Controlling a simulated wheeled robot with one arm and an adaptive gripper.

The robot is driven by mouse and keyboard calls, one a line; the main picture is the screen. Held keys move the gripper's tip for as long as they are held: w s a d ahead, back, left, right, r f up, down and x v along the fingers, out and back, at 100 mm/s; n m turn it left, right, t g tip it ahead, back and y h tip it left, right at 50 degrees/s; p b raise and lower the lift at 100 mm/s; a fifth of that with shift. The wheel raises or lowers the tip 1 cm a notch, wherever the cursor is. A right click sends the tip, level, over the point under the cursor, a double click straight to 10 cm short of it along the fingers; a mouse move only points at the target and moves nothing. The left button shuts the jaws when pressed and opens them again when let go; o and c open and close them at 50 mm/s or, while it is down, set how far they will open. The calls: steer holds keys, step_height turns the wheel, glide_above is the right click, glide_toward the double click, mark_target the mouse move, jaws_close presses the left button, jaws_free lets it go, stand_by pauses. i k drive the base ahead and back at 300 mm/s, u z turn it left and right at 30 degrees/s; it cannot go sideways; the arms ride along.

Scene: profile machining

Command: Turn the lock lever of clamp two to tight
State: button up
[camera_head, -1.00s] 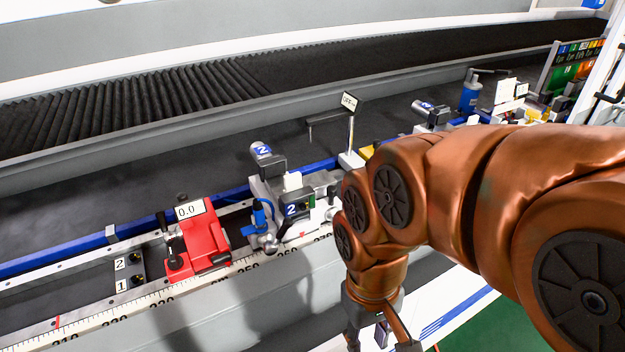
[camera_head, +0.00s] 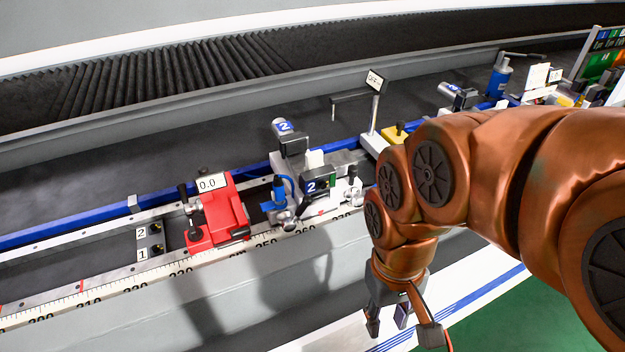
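Clamp two (camera_head: 312,180), a grey block with blue "2" labels, stands on the rail at the middle of the head view. A blue lever part (camera_head: 280,190) sits upright at its left front, above a round metal knob. A small silver knob part (camera_head: 353,188) shows at its right side. I cannot tell which part is the lock lever or how it is set. My gripper (camera_head: 402,328) hangs pointing down, in front and to the right of the clamp, apart from it.
A red block (camera_head: 215,217) marked "0.0" sits left of the clamp on the rail, above a ruler scale (camera_head: 180,277). A post with a small sign (camera_head: 375,82) stands behind to the right. Another blue-labelled unit (camera_head: 457,94) is farther right. Green floor (camera_head: 500,318) shows at lower right.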

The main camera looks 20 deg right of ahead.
mark_target(286, 217)
steer(key=z, duration=0.6)
steer(key=k, duration=1.1)
steer(key=u, duration=1.1)
steer(key=i, duration=0.5)
steer(key=z, duration=0.05)
